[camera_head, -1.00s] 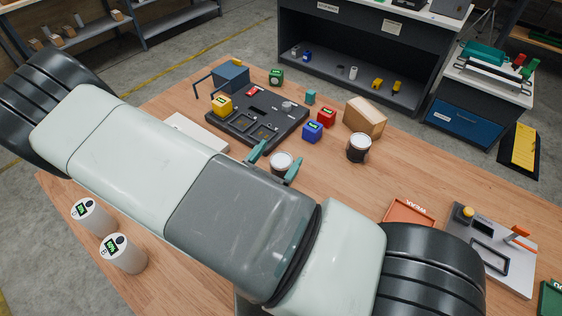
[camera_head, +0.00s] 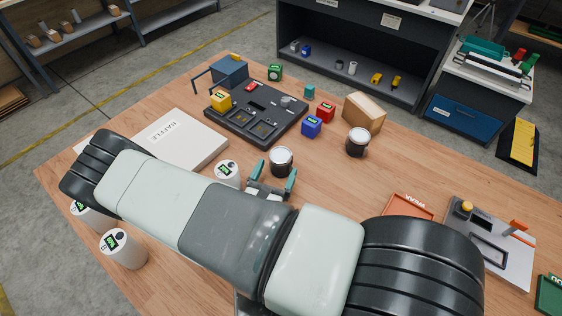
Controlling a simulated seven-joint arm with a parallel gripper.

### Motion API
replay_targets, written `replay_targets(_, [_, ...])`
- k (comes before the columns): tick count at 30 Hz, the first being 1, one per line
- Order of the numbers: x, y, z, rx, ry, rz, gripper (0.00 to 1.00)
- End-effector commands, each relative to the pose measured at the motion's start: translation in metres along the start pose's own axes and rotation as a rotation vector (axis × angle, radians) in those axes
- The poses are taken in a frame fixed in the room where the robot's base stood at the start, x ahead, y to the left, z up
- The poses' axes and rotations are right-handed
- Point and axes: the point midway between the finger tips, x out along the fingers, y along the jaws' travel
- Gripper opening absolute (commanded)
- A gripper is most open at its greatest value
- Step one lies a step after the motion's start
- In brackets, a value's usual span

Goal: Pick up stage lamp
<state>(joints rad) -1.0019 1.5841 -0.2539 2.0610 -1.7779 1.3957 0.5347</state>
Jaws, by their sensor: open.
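No object in view is plainly labelled as the stage lamp. Two dark round canisters with pale tops are possible matches. The nearer canister (camera_head: 281,162) stands upright near the middle of the table, and the other canister (camera_head: 357,142) stands to its right by a cardboard box. My gripper (camera_head: 273,174) has two teal fingers, spread apart. They are just on the near side of the nearer canister, with nothing seen between them. I cannot tell whether a fingertip touches it. My arm covers much of the table's near side.
A black panel (camera_head: 248,118) lies behind, with a yellow block (camera_head: 221,101) on it. Red (camera_head: 326,112) and blue (camera_head: 312,127) blocks stand beside it. A white "BAFFLE" box (camera_head: 185,145) lies left, near a white cylinder (camera_head: 228,172). An orange tray (camera_head: 407,205) lies right.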

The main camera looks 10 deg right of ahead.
Motion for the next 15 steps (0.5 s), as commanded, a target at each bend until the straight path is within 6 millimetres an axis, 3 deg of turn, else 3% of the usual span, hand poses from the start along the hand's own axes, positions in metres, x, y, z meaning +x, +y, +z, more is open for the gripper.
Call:
replay_targets(7, [0.036,0.000,0.001,0.001,-0.002,-0.002,0.89])
replay_targets(15, [0.045,0.000,0.001,0.000,-0.001,0.000,0.89])
